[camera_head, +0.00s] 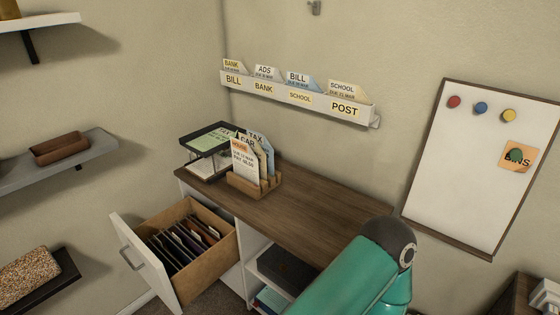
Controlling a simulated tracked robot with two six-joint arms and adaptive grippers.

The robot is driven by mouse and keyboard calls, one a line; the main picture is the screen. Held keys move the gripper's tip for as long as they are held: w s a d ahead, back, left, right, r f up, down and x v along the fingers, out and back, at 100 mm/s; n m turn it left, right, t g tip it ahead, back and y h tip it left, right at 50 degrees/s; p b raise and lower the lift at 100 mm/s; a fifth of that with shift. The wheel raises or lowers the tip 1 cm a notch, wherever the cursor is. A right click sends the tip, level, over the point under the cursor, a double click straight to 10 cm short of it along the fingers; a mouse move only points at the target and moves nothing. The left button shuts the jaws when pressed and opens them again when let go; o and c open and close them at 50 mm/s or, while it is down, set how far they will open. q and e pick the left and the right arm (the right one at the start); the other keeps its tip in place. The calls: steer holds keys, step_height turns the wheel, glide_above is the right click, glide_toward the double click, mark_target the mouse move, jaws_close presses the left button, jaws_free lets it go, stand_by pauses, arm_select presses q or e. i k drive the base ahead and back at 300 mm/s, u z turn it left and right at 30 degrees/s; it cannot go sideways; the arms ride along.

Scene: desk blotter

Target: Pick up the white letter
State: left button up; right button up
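A white letter (244,162) with an orange label that seems to read HOUSE stands upright at the front of the wooden letter holder (240,186) on the desk. Other letters stand behind it, one marked CAR and a pale blue one (265,150) marked TAX. They partly hide each other. More pale letters, such as one marked ADS (265,72), stand in the wall rack, so I cannot be sure which letter is meant. Neither of my grippers is in view. A green arm link of mine covers the front right part of the desk.
The dark wooden desk top (300,205) is clear right of the holder. A black two-tier tray (190,172) with papers stands behind left. A drawer (150,262) with dark files is pulled open. The white wall rack (300,97) hangs above; a whiteboard (470,190) hangs at right.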

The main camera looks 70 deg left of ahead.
mark_target(246, 164)
steer(key=z, duration=0.35)
steer(key=i, duration=0.5)
steer(key=u, duration=1.85)
steer(key=i, duration=0.2)
steer(key=u, duration=2)
steer(key=k, duration=0.55)
steer(key=u, duration=0.35)
steer(key=i, duration=1.6)
steer(key=z, duration=0.35)
